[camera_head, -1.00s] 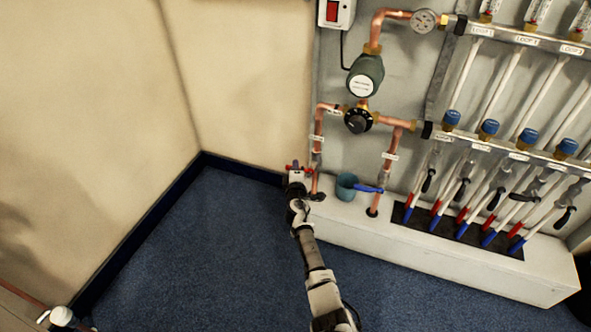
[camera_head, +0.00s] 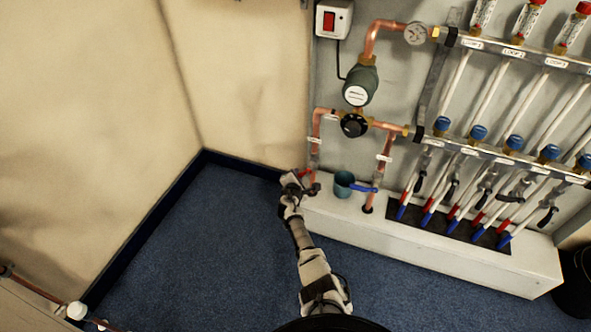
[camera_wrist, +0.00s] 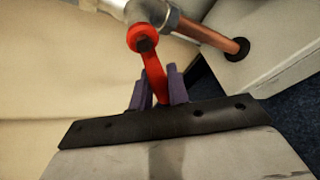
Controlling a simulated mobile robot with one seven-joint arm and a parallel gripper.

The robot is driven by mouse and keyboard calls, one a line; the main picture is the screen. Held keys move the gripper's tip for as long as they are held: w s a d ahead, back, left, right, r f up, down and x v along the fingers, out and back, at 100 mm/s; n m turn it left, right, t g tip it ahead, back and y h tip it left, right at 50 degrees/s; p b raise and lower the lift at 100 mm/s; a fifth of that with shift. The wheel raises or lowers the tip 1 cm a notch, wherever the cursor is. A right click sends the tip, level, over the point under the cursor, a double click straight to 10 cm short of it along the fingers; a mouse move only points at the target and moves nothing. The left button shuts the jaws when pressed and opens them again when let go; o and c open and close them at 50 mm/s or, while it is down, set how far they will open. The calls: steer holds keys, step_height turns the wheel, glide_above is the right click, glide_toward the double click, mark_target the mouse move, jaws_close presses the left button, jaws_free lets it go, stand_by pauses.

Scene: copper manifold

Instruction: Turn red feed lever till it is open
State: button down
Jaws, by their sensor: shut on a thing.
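The red feed lever (camera_wrist: 152,72) shows in the wrist view, with its round red hub on a grey valve body (camera_wrist: 165,17). It runs down from the hub between the two purple fingers of my gripper (camera_wrist: 160,88), which are shut on its free end. The lever lies at a slant to the copper pipe (camera_wrist: 212,36) leaving the valve. In the head view the red lever (camera_head: 306,174) is small and partly hidden by my gripper (camera_head: 296,184) at the left pipe's foot.
A teal cup (camera_head: 343,185) stands on the white plinth (camera_head: 430,245), right of my gripper. A blue lever (camera_head: 364,189) is beside it on the right copper pipe (camera_head: 386,158). Several red and blue hose ends are farther right. Cream walls are left; blue carpet (camera_head: 190,255) is clear.

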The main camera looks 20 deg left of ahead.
steer(key=shift+d+f+n+h+p, duration=0.15)
steer(key=shift+d+n+h+p, duration=0.15)
steer(key=shift+n, duration=0.2)
steer(key=shift+d+f+n+h+p, duration=0.15)
steer(key=shift+n+h+p, duration=0.1)
steer(key=shift+n+h, duration=0.2)
steer(key=shift+d+f+n+h, duration=0.25)
steer(key=shift+d+n+h, duration=0.65)
steer(key=shift+n, duration=0.3)
steer(key=shift+d+f+n+h, duration=0.25)
steer(key=shift+d+n+h, duration=0.4)
steer(key=shift+n+h, duration=0.4)
steer(key=shift+d, duration=0.1)
steer(key=c, duration=1.3)
jaws_free()
steer(key=shift+f, duration=0.1)
steer(key=shift+c, duration=0.2)
steer(key=p+v, duration=0.8)
steer(key=v, duration=0.5)
steer(key=shift+s+r, duration=0.3)
